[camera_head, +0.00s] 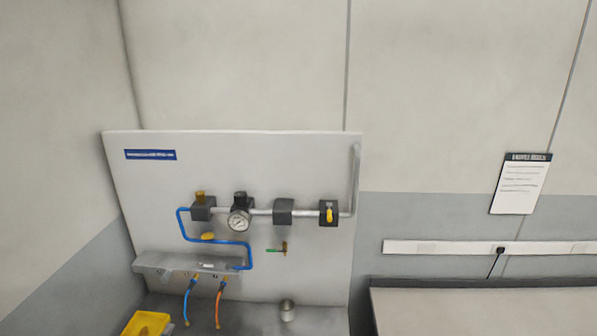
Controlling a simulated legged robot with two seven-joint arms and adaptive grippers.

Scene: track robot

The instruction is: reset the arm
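No arm and neither of my grippers shows in the head view. The view is filled by a wall and a white panel (140,200) with pipework on it. The panel carries a round gauge (239,221), dark block fittings, a blue tube (215,241) and a yellow handle (329,214) on the right block. A small green-handled valve (277,250) sits lower on the panel.
A grey shelf (185,262) on the panel has blue and orange hoses hanging below it. A yellow bin (146,324) and a small metal cup (287,310) stand below. A bench (480,310) is at right, under a socket strip (440,247) and a posted notice (521,183).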

